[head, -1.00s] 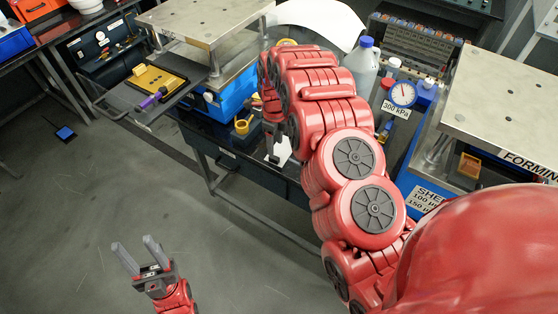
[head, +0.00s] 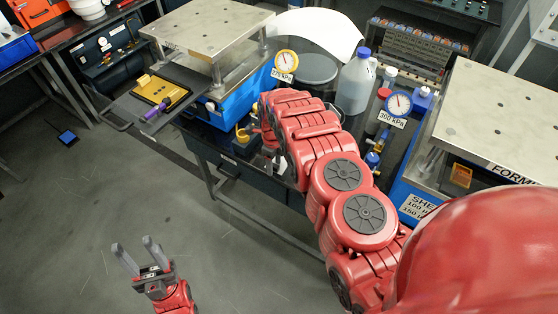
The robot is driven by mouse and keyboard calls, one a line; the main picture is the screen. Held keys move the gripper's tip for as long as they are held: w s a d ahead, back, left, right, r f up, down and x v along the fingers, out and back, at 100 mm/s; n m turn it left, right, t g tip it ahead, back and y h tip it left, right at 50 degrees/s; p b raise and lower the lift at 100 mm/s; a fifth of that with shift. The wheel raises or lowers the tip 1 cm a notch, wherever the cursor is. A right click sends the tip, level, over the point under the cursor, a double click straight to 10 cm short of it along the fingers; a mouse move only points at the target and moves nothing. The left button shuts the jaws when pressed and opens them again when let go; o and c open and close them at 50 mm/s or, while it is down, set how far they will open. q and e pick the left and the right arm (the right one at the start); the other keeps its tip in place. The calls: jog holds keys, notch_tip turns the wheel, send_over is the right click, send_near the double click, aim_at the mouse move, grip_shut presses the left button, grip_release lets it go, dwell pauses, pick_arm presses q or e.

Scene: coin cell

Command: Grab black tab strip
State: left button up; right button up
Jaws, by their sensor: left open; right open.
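I cannot make out a black tab strip for certain in the head view. My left gripper (head: 133,245) is open and empty over the grey floor at the lower left, well away from the bench. My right arm reaches from the lower right across the bench. My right gripper (head: 266,162) is at the bench's front edge, near a small yellow-topped item, and is mostly hidden behind its own red arm links. Whatever lies directly under it is hidden too.
A blue press with a steel plate (head: 207,27) stands left, beside a yellow fixture (head: 160,90) and purple-handled tool (head: 157,110). A clear bottle (head: 355,85), a 275 kPa gauge (head: 286,61), a 300 kPa gauge (head: 398,104) and a second press plate (head: 505,120) crowd the bench.

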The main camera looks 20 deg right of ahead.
grip_shut()
jog(key=shift+r, duration=0.1)
dwell(0.4)
